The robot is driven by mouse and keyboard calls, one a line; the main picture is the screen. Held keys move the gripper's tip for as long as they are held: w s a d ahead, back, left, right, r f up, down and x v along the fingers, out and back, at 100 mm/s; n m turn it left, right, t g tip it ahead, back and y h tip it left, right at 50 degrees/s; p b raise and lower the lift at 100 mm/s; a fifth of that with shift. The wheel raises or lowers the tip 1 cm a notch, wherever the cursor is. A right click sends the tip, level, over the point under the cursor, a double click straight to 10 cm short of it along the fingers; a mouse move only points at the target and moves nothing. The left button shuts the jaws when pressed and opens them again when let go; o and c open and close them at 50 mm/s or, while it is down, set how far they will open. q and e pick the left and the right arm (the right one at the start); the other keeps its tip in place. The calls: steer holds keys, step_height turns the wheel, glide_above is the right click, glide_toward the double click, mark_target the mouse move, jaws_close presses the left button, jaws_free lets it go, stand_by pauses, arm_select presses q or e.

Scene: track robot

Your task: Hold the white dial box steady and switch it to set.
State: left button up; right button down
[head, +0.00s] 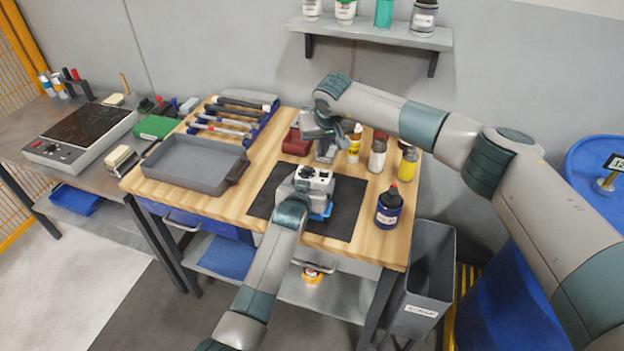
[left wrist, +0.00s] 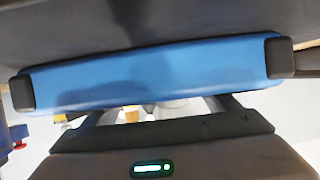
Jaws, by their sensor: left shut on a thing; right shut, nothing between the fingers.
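The white dial box (head: 318,174) is on the black mat (head: 345,192) on the wooden table, with dark round details on its top. My left gripper (head: 306,196) is at its near side and partly covers it. A blue part (head: 322,213) shows low beside the gripper. In the left wrist view a blue bar-like face (left wrist: 150,76) spans between the dark pads of my left gripper (left wrist: 150,80), which is shut on it. My right gripper (head: 325,152) is shut and empty, behind and above the box. The dial's setting is too small to read.
Several bottles (head: 388,205) stand right of and behind the mat. A dark red block (head: 297,142) lies at the back. A grey tray (head: 195,165) and a rack of tools (head: 232,118) fill the left. A grey bin (head: 428,275) stands off the table's right edge.

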arm_select(q)
steer(key=o, duration=1.4)
steer(key=shift+s, duration=0.1)
steer(key=shift+v, duration=5.9)
steer(key=shift+s+a+f, duration=0.1)
steer(key=shift+f, duration=0.05)
arm_select(e)
steer(key=shift+s, duration=0.1)
